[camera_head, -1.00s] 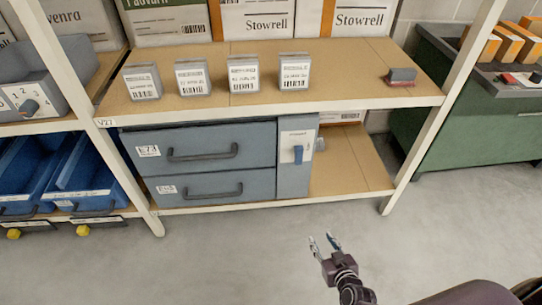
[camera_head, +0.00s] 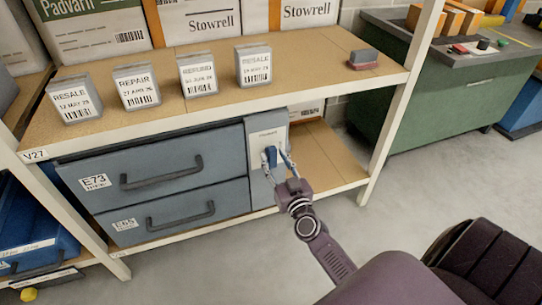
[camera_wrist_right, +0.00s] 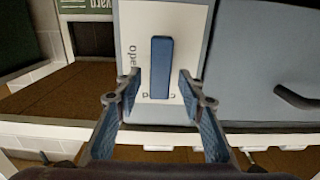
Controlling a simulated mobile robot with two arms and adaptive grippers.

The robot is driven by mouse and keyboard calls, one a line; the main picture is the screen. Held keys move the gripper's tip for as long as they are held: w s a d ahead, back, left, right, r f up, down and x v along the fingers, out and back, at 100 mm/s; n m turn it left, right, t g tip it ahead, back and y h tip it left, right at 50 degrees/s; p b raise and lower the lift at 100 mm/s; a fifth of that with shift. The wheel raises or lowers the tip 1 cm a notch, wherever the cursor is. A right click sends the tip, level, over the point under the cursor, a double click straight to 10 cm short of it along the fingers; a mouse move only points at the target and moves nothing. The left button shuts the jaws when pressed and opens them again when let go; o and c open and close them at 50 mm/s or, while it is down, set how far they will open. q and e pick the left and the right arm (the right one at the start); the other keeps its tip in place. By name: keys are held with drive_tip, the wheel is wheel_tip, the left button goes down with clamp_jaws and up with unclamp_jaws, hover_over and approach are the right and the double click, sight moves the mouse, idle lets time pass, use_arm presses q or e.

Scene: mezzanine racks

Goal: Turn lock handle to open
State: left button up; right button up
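The blue lock handle (camera_head: 271,157) stands upright on a pale label plate (camera_head: 266,136) at the right end of a grey drawer cabinet (camera_head: 180,139). The wrist view shows the handle (camera_wrist_right: 160,55) lengthwise up and down, with partly hidden lettering on the plate beside and below it. My right gripper (camera_head: 278,160) is open at the handle. In the wrist view its fingers (camera_wrist_right: 160,88) stand on either side of the handle's lower part, with gaps on both sides. Whether the tips reach past the handle's face is unclear. My left gripper is not in view.
The cabinet has two drawers with dark pull handles (camera_head: 165,172). A shelf board (camera_head: 215,108) with several labelled blocks and a stamp-like block (camera_head: 363,59) lies above. A white rack post (camera_head: 392,125) stands right of the gripper. The floor in front is clear.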

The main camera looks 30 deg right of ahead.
drive_tip(key=shift+x, duration=1.25)
clamp_jaws()
